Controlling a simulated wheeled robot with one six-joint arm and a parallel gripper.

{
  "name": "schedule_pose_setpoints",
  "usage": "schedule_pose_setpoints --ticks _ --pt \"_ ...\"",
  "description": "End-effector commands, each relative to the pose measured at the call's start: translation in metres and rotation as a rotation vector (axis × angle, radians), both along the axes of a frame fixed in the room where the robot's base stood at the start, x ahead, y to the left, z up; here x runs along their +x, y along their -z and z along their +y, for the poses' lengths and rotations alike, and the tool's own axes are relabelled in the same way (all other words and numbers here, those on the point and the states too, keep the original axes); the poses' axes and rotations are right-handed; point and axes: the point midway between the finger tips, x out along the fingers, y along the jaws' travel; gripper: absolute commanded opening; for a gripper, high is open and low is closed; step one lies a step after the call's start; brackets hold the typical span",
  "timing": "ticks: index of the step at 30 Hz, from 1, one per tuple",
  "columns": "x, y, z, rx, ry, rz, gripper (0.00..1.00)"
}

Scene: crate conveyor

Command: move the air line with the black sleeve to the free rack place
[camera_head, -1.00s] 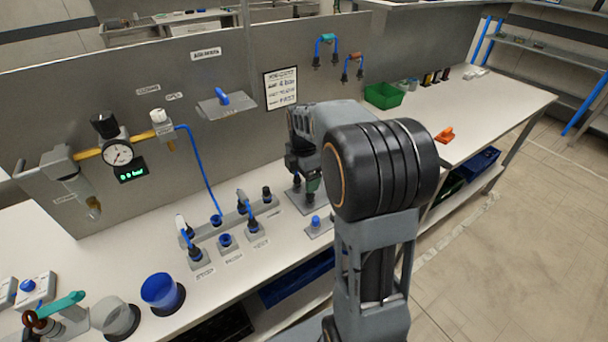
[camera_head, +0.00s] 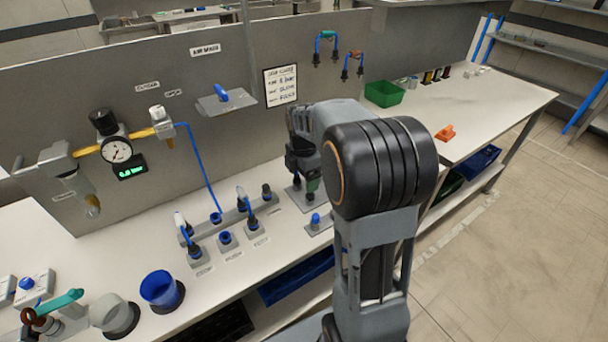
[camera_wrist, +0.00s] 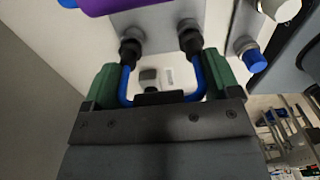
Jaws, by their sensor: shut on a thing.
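In the wrist view my gripper (camera_wrist: 162,82) has green fingers, shut on the air line with the black sleeve (camera_wrist: 160,98). Its blue legs (camera_wrist: 125,84) run up between the fingers to black end fittings (camera_wrist: 130,50). The fittings meet a grey block (camera_wrist: 158,25); I cannot tell how deeply they sit. In the head view my gripper (camera_head: 304,186) is low over the bench, and the arm partly hides it; the held line cannot be made out there. Two air lines hang on the wall panel, one with a teal sleeve (camera_head: 327,36) and one with a brown sleeve (camera_head: 354,55).
A purple part (camera_wrist: 125,4) lies close above the block in the wrist view. A blue-capped fitting (camera_wrist: 256,61) stands right of the gripper. In the head view, sockets with a blue hose (camera_head: 203,165) stand left of the gripper. A green bin (camera_head: 384,94) stands behind right.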

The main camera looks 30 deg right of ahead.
Motion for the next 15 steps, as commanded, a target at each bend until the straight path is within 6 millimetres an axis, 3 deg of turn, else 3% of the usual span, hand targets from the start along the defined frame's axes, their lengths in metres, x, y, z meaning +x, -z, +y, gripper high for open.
schedule_pose_setpoints --ticks 15 --pt "0.0000 0.0039 0.0000 0.000 0.000 0.000 0.61"
